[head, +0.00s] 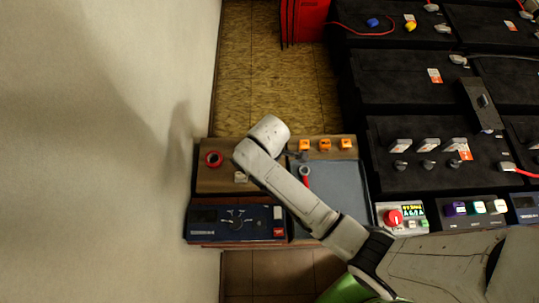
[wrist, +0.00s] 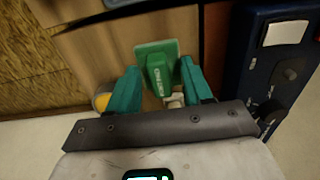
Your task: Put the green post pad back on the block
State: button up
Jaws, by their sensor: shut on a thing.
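A green pad (wrist: 157,68) with pale lettering on its lower part is between the two teal fingers of my gripper (wrist: 158,88) in the wrist view. My gripper is shut on it, above a brown board. In the head view my arm hides the gripper and the held pad. I cannot tell for certain which thing is the pad's block. A dark unit (head: 478,218) at the right of the head view carries purple, white and greenish pieces on its top.
Black battery blocks (head: 400,75) with posts and red cables fill the right. A plain wall stands left.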

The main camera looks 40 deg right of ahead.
jog(key=shift+s+f, duration=0.1)
jog(key=shift+f, duration=1.05)
jog(key=o, duration=0.9)
jog(key=shift+f, duration=0.1)
notch_tip(320, 180, up, 12)
jog(key=shift+r, duration=0.15)
jog(key=s+d+m, duration=0.2)
jog(key=s+m, duration=0.1)
jog(key=s, duration=0.2)
jog(key=s+d+r+m, duration=0.1)
jog(key=s+d+m, duration=0.2)
jog(key=s, duration=0.3)
jog(key=s+d+m+t, duration=0.1)
jog(key=s+d+m, duration=0.2)
jog(key=s+m, duration=0.2)
jog(key=shift+s+r, duration=0.15)
jog(key=shift+s, duration=0.15)
